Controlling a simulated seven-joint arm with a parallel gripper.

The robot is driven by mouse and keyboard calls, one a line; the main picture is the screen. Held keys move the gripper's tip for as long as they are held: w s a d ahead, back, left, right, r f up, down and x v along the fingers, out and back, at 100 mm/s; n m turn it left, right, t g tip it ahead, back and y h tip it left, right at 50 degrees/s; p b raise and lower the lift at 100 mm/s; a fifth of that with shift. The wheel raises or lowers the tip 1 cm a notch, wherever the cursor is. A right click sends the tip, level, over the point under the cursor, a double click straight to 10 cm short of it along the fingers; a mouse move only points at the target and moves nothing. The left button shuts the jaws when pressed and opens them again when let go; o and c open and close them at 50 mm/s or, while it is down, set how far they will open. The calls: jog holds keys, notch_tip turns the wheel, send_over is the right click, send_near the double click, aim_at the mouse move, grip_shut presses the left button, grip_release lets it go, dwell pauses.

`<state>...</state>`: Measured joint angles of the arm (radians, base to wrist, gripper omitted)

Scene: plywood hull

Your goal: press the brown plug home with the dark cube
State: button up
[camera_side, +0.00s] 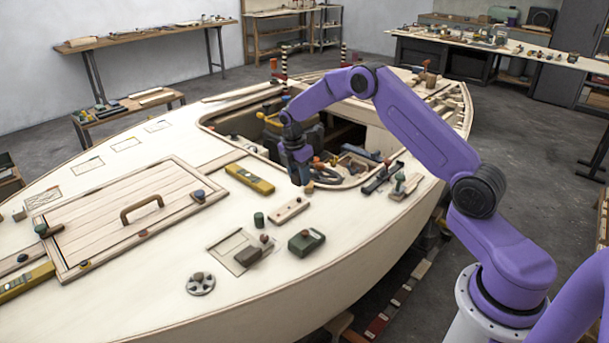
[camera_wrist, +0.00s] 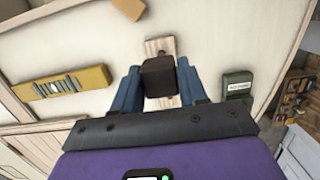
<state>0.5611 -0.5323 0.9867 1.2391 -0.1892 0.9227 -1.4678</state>
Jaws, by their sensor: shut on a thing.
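The dark brown cube (camera_wrist: 158,76) is between the two blue fingers of my gripper (camera_wrist: 160,84) in the wrist view, and the gripper is shut on it. In the side view my gripper (camera_side: 300,172) points down above the deck, just behind a pale wooden block (camera_side: 289,210). The same pale block (camera_wrist: 160,46) shows beneath and beyond the cube in the wrist view, partly covered by it. Whether the cube touches anything below is unclear.
A yellow level (camera_side: 250,178) lies left of the block, and a green box (camera_side: 306,242) lies in front. A dark green cylinder (camera_side: 259,219) stands nearby. Behind my gripper is the open cockpit with its raised rim (camera_side: 205,125) and tools. Bare deck lies at the front right.

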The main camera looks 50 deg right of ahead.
aim_at(300, 198)
jog(key=shift+f, duration=2.65)
jog(key=shift+f, duration=0.95)
jog(key=shift+s, duration=0.1)
jog(key=shift+r, duration=2.3)
